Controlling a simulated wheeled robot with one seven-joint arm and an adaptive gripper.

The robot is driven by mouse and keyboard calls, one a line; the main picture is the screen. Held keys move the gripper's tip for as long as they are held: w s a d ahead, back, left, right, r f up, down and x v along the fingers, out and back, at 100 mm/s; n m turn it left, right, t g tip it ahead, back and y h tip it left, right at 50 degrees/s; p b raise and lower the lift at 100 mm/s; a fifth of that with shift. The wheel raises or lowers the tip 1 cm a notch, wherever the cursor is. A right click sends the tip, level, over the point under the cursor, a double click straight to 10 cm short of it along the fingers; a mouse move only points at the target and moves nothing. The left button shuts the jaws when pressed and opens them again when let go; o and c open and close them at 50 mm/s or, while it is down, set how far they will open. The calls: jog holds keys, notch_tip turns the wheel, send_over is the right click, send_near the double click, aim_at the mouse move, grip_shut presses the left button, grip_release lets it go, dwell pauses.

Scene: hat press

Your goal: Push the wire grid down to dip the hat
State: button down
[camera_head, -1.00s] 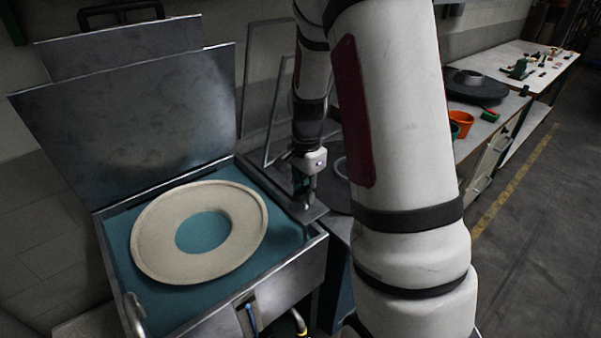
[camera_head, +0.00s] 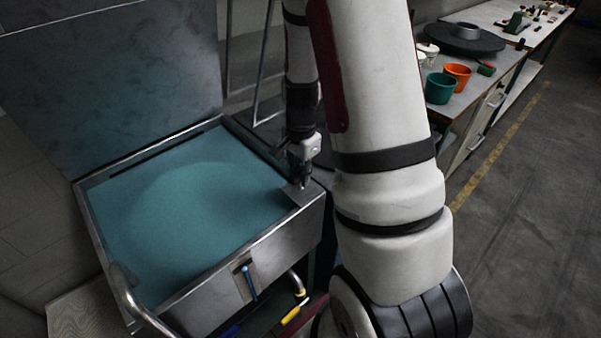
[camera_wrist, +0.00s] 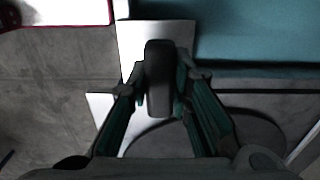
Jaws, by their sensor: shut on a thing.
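The steel tub (camera_head: 262,238) holds blue-green liquid (camera_head: 150,260). No hat stands above the surface; only a faint paler rounded patch shows in the liquid. I cannot make out the wire grid. My gripper (camera_head: 303,184) is at the tub's right corner, low over a small metal plate (camera_head: 298,194). In the wrist view my gripper (camera_wrist: 162,84) is shut on a dark upright handle (camera_wrist: 159,62), with one finger on each side. The pale plate (camera_wrist: 140,38) lies under the handle beside the liquid.
The tub's raised steel lid (camera_head: 110,85) stands behind it. A curved metal handle (camera_head: 135,300) sticks out at the front left. A bench at right carries a green bucket (camera_head: 440,88), an orange bucket (camera_head: 458,74) and a dark round disc (camera_head: 466,40). The floor at right is clear.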

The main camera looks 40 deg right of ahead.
jog(key=c, duration=1.4)
grip_release()
jog(key=shift+f, duration=0.2)
jog(key=shift+c, duration=0.2)
jog(key=shift+r, duration=0.1)
notch_tip(320, 180, up, 12)
jog(key=shift+a, duration=0.1)
jog(key=s+a+r+n+t, duration=0.2)
jog(key=s+a+r+n, duration=0.3)
jog(key=a+r+n, duration=0.4)
jog(key=s+a+r+n+t, duration=0.2)
jog(key=s+a+r+n, duration=0.4)
jog(key=s+a+n, duration=0.2)
jog(key=s, duration=0.2)
jog(key=shift+s+a+n+t, duration=0.3)
jog(key=shift+s+a, duration=0.05)
jog(key=shift+s, duration=0.05)
